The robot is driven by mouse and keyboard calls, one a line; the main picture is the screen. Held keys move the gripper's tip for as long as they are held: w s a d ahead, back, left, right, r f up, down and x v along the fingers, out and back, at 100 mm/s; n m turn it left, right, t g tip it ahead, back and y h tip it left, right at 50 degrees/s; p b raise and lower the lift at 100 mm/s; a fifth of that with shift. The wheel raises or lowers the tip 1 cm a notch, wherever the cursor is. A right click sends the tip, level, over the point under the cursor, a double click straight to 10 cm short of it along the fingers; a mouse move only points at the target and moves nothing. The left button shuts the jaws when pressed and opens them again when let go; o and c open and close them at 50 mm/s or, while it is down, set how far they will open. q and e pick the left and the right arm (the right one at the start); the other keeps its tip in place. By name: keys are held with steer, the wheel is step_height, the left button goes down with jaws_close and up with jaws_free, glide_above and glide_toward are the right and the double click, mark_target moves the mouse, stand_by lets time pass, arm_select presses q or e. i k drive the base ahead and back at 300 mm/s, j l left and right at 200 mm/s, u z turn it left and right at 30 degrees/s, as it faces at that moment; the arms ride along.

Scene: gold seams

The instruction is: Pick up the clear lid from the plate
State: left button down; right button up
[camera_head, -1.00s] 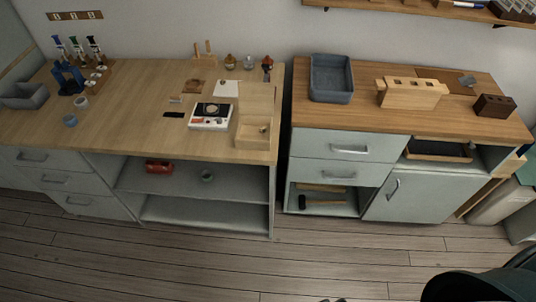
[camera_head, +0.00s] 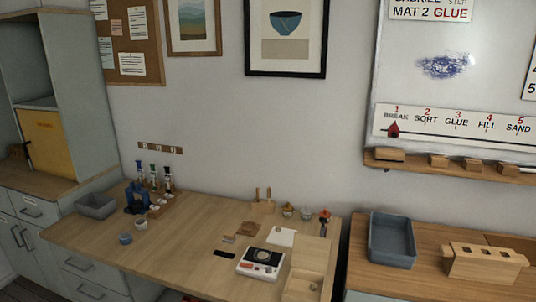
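A white device (camera_head: 249,268) with a dark top stands on the left wooden bench (camera_head: 190,248). A pale round shape (camera_head: 262,255) sits on its dark top; it is too small to tell whether this is a plate or a clear lid. I cannot make out a clear lid for certain anywhere. Neither of my grippers is in view.
A wooden tray (camera_head: 303,283) stands right of the device, and a white sheet (camera_head: 281,237) lies behind it. Small jars (camera_head: 288,211) stand at the back. A grey bin (camera_head: 97,206) and a blue holder (camera_head: 137,199) are at the left.

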mark_target(261, 253)
steer(key=i+j+z, duration=0.15)
steer(key=i+z, duration=0.2)
steer(key=i+j+z, duration=0.35)
steer(key=i+l, duration=0.05)
steer(key=i, duration=0.1)
